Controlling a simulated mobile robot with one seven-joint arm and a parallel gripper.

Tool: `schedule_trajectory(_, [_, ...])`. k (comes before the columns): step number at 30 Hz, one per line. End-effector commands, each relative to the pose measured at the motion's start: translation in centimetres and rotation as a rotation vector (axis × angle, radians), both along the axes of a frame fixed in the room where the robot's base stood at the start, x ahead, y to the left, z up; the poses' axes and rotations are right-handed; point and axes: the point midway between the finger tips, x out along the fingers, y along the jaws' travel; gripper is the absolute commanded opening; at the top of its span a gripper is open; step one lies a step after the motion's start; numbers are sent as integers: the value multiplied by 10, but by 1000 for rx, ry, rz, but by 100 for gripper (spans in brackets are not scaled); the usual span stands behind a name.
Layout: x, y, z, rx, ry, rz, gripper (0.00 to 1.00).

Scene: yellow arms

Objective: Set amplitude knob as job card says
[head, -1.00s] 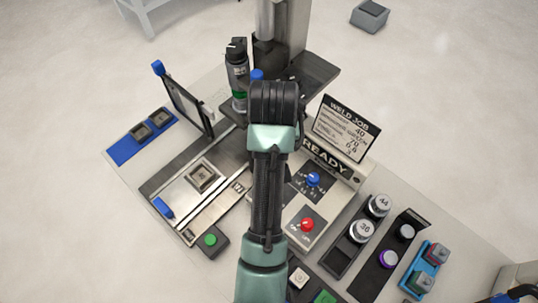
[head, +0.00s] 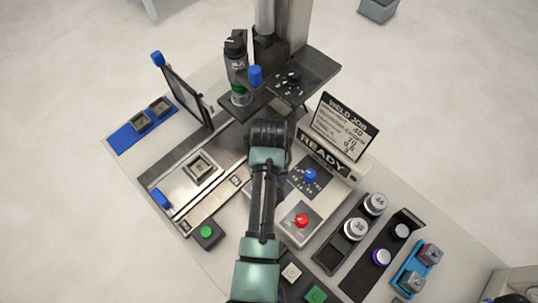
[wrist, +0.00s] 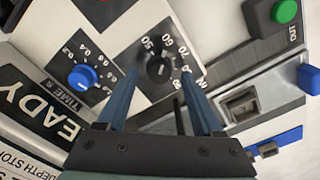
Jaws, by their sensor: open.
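The amplitude knob (wrist: 158,68) is black, on a white panel, with a printed scale of which 50, 60 and 70 are readable in the wrist view. Its pointer direction is unclear. My gripper (wrist: 160,74) is open, its two blue-grey fingers on either side of the knob in the picture; contact cannot be told. In the head view my arm hides the knob and the fingers. The job card (head: 339,127), headed WELD JOB, stands behind the panel; 40, 70 and 0.6 are readable, the labels mostly too small.
A blue time knob (head: 310,175) sits beside the amplitude knob; it also shows in the wrist view (wrist: 83,77). A red button (head: 302,221) lies in front. The READY display (head: 323,165) stands below the card. A green button (head: 207,232) is at left.

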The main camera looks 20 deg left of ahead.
Motion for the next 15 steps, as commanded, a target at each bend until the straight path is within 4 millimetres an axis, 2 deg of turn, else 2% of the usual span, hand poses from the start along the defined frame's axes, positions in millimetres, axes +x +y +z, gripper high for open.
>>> schedule_trajectory(6, [0,0,-14,1,-1,1,68])
schedule_trajectory(14, [0,0,-16,1,-2,1,68])
schedule_trajectory(15, [0,0,-16,1,-2,1,64])
